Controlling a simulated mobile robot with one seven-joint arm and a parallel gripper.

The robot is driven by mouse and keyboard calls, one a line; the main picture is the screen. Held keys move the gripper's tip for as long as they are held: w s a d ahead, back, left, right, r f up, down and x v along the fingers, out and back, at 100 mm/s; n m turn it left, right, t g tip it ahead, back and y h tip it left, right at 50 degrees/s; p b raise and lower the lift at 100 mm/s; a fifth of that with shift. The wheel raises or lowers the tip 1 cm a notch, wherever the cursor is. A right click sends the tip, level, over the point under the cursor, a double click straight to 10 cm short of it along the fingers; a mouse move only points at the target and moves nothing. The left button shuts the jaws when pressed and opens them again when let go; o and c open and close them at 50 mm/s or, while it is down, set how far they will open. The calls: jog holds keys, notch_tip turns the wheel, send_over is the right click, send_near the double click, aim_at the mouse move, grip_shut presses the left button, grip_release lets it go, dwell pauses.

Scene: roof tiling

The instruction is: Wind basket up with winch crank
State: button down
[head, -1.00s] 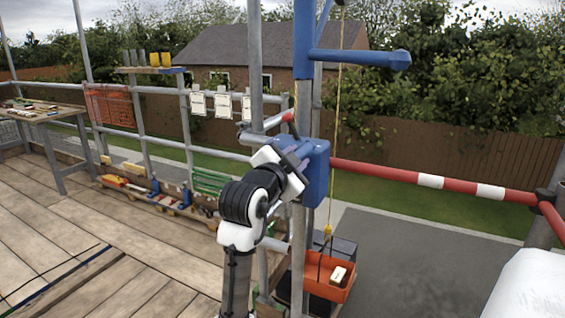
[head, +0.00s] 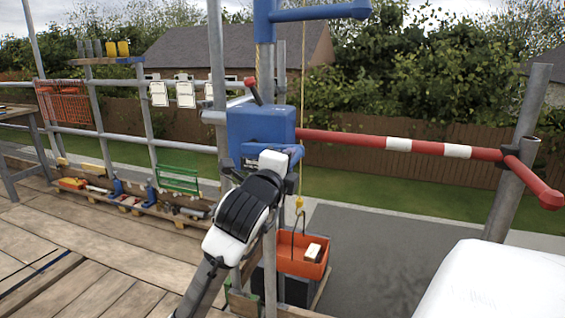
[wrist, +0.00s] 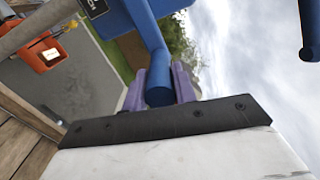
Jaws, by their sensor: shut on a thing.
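The blue winch (head: 258,122) is fixed to a scaffold pole. Its blue crank (head: 285,148) reaches along the lower right of the housing. My gripper (head: 288,168) is at the crank, its fingers mostly hidden in the head view. In the wrist view, the purple fingers of my gripper (wrist: 158,85) are shut on the blue crank handle (wrist: 160,92), one on each side. The orange basket (head: 288,262) hangs below on a yellow rope and hook (head: 299,202), with a pale-topped item (head: 313,251) inside. The basket also shows in the wrist view (wrist: 30,58).
A red lever (head: 252,88) stands above the winch. A red and white guard rail (head: 350,139) runs right from it. A blue hoist arm (head: 320,12) is overhead.

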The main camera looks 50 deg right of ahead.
jog(key=w+a+f+m+b, duration=0.4)
jog(key=w+f+m+b, duration=0.2)
jog(key=w+f+m, duration=0.4)
jog(key=shift+f+m+b, duration=0.35)
jog(key=shift+f+m, duration=1.5)
jog(key=shift+m, duration=1.45)
jog(key=shift+a, duration=0.1)
jog(key=c, duration=1.1)
grip_release()
jog(key=shift+v, duration=6.95)
